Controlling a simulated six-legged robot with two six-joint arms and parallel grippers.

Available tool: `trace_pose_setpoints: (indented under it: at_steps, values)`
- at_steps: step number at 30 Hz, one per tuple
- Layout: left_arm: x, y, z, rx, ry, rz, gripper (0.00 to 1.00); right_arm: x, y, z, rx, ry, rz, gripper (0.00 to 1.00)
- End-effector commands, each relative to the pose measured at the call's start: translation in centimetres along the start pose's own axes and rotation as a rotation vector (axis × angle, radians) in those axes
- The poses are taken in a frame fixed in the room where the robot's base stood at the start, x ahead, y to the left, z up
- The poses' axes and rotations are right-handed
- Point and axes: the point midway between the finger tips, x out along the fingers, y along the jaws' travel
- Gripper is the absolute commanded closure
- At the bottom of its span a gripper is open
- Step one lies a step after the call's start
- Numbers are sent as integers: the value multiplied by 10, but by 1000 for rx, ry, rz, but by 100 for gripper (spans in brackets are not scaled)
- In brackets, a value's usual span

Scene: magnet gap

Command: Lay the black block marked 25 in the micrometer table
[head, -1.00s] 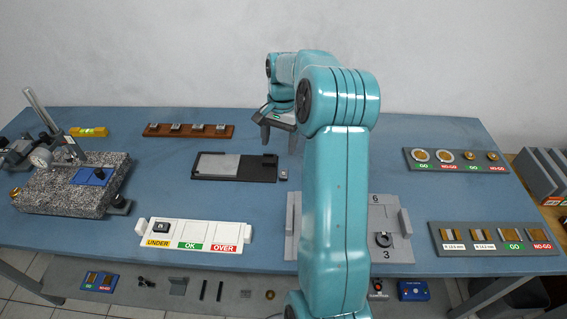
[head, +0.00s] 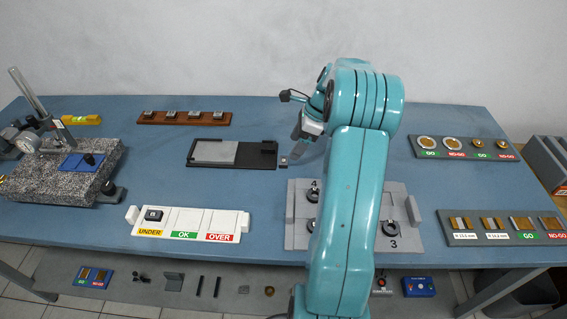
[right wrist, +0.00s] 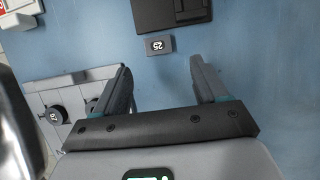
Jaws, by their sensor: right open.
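A small dark block marked 25 (right wrist: 158,45) lies on the blue bench, apart from the near edge of a black fixture (right wrist: 195,16) in the right wrist view. In the head view the block (head: 283,162) lies just right of that fixture (head: 262,147), which carries a light grey plate (head: 214,151). I cannot tell for certain that this fixture is the micrometer table. My right gripper (right wrist: 160,68) is open and empty, its fingers apart with the block beyond and between them. In the head view it (head: 297,135) is partly hidden by my arm. My left gripper is not in view.
A grey board (head: 300,235) with black round pieces sits under my right arm. A white UNDER/OK/OVER tray (head: 185,222) holds a black block (head: 153,214). A granite stand (head: 60,175) is at left, gauge boards (head: 465,150) at right.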

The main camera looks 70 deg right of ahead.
Motion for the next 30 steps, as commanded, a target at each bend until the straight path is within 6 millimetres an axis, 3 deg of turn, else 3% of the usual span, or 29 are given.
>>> trace_pose_setpoints:
  at_steps: [5, 13, 22, 23, 28, 30]
  values:
    - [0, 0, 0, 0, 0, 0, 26, 14, 1, 1, -1, 0, 2, 28]
    - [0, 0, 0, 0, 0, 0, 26, 54, 2, 5, -1, 0, 1, 28]
    - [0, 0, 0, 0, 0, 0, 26, 61, 2, 5, -1, 1, -1, 28]
    - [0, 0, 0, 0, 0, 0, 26, 61, 2, 5, -1, 1, -1, 34]
    - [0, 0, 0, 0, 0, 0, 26, 60, 2, 5, -1, 1, -1, 89]
    - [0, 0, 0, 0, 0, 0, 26, 60, 2, 5, -1, 1, -1, 94]
